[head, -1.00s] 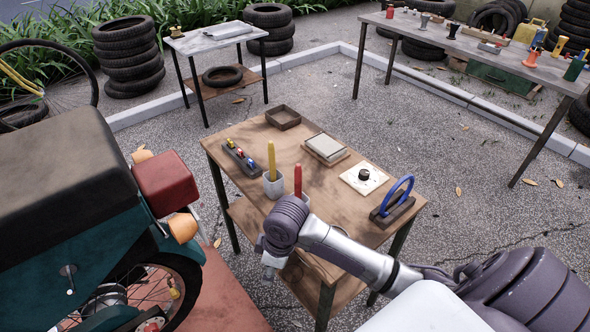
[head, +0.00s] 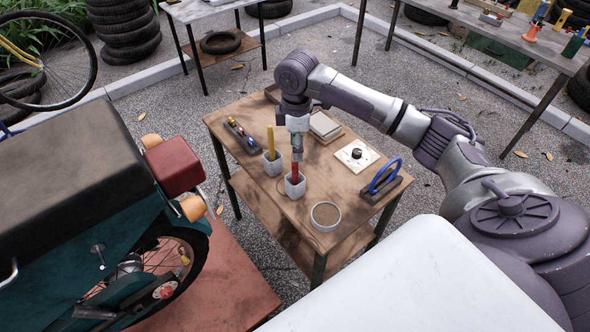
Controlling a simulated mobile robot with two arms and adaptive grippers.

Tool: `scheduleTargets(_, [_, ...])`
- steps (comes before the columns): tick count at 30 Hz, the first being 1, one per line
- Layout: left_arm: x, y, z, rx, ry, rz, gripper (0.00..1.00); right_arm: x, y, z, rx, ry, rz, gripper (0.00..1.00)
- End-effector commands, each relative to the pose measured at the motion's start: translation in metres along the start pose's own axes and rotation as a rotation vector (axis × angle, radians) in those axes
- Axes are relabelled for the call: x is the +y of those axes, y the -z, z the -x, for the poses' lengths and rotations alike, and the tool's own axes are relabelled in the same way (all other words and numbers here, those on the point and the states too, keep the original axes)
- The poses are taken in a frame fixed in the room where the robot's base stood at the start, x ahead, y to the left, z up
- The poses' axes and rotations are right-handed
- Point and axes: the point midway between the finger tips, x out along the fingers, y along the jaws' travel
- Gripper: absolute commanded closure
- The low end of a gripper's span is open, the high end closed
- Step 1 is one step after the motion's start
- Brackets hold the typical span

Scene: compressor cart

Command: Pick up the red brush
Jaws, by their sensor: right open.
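The red brush (head: 295,171) stands upright in a small white cup (head: 295,187) on the wooden table (head: 330,262). My right gripper (head: 297,157) points straight down at the top of the brush handle, and its fingers overlap the handle's upper end in the picture. It is open, and I cannot tell whether it touches the handle. The brush's lower end is hidden inside the cup. My left gripper is not in view.
A yellow-handled tool (head: 270,143) stands in another white cup (head: 272,164) just left. A round bowl (head: 326,215), a blue ring on a block (head: 384,177) and a white plate with a black knob (head: 356,155) are nearby. A motorcycle (head: 90,200) stands left of the table.

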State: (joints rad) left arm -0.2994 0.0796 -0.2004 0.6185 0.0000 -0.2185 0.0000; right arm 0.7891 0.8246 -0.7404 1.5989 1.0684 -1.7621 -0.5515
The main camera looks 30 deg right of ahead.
Motion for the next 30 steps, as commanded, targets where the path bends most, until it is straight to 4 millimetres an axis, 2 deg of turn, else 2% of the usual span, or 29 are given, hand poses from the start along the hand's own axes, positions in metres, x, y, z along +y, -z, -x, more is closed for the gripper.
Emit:
scheduleTargets(3, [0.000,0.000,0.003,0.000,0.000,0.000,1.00,0.000,0.000,-0.018,0.000,0.002,-0.002,0.51])
scheduleTargets(11, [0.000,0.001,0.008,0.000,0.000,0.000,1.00,0.001,0.002,-0.037,-0.001,0.003,0.000,0.51])
scheduleTargets(18, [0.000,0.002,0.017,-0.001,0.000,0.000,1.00,0.005,0.004,-0.072,0.000,0.002,0.000,0.51])
scheduleTargets(22, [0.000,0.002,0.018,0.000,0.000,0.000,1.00,0.005,0.003,-0.080,0.000,-0.002,0.000,0.51])
scheduleTargets(28, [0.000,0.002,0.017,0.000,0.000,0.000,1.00,0.005,0.004,-0.080,0.001,-0.002,0.000,0.51])
scheduleTargets(30, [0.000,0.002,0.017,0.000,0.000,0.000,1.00,0.005,0.004,-0.080,0.001,-0.002,0.000,0.63])
